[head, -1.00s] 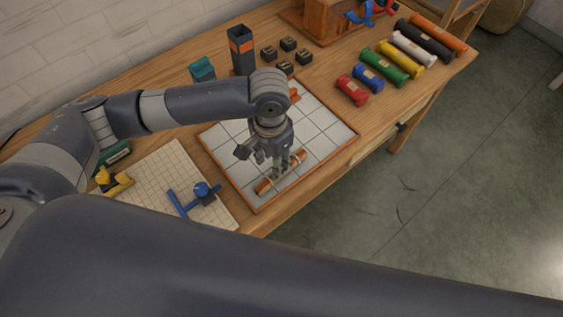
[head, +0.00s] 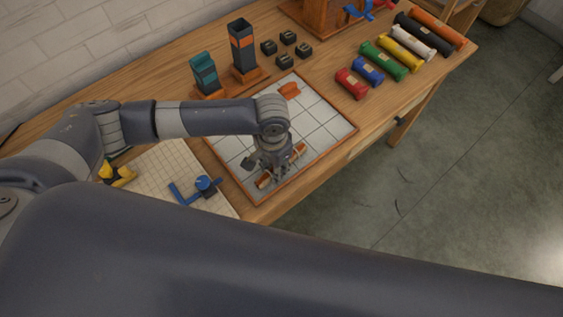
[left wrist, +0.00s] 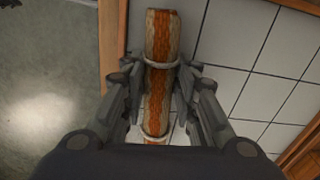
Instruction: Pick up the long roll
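The long roll (left wrist: 161,40) is an orange and tan cylinder with light bands. In the left wrist view it runs lengthwise between the fingers of my left gripper (left wrist: 160,78), which stand on either side with narrow gaps. In the head view the roll (head: 299,151) lies on the white tiled board (head: 325,122), near its front edge. My left gripper (head: 277,176) points down over it and hides its middle. The fingers look open around the roll; contact is not clear. My right gripper is not in view.
Colored skeins, including a red one (head: 352,83), lie at the right. A dark tower (head: 242,48), a teal holder (head: 204,74) and small black blocks stand behind the board. A gridded mat (head: 165,165) with a blue tool (head: 195,189) lies left. The table's front edge is close.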

